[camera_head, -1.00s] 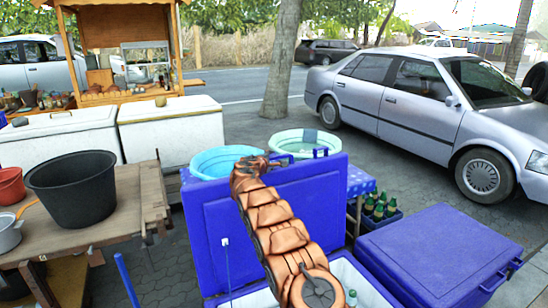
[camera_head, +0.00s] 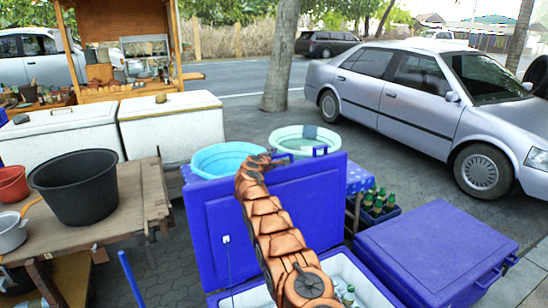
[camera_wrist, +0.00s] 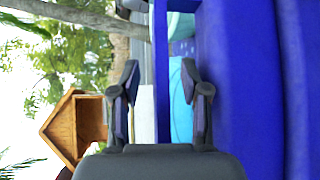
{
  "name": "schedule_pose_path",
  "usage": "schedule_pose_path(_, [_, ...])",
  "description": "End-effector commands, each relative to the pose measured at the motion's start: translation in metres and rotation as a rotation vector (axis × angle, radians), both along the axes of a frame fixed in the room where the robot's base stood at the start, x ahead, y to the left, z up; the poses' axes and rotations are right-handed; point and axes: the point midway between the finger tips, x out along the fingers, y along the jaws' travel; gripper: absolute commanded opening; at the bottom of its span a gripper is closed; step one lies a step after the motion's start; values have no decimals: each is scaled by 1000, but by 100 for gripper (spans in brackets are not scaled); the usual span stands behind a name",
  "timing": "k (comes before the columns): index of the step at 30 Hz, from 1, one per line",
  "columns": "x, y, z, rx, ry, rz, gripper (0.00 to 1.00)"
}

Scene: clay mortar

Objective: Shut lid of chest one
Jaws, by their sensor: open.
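The open blue chest has its lid (camera_head: 300,200) standing raised, and its white-rimmed box (camera_head: 350,270) with bottles inside shows below. My arm reaches over the box, and my gripper (camera_head: 262,160) is at the lid's top edge. In the wrist view my gripper (camera_wrist: 160,80) is open, with nothing held between its fingers. The blue lid (camera_wrist: 235,80) fills the right side of that turned view, close to the right finger. I cannot tell whether the finger touches it. My arm hides part of the lid and the box.
A shut blue chest (camera_head: 437,250) stands at the right. Blue and green basins (camera_head: 228,160) (camera_head: 305,140) and a crate of green bottles (camera_head: 376,205) are behind the lid. A wooden table (camera_head: 125,205) with a black tub (camera_head: 75,187) is at left.

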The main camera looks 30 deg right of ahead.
Motion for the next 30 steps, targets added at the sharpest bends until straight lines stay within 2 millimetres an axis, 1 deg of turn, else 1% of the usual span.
schedule_pose_path(7, [0,0,-1,1,1,0,45])
schedule_pose_path(8, [0,0,-1,1,1,0,43])
schedule_pose_path(20, [0,0,-1,0,1,-1,1])
schedule_pose_path(21, [0,0,-1,0,1,-1,0])
schedule_pose_path(30, [0,-1,-1,0,1,-1,0])
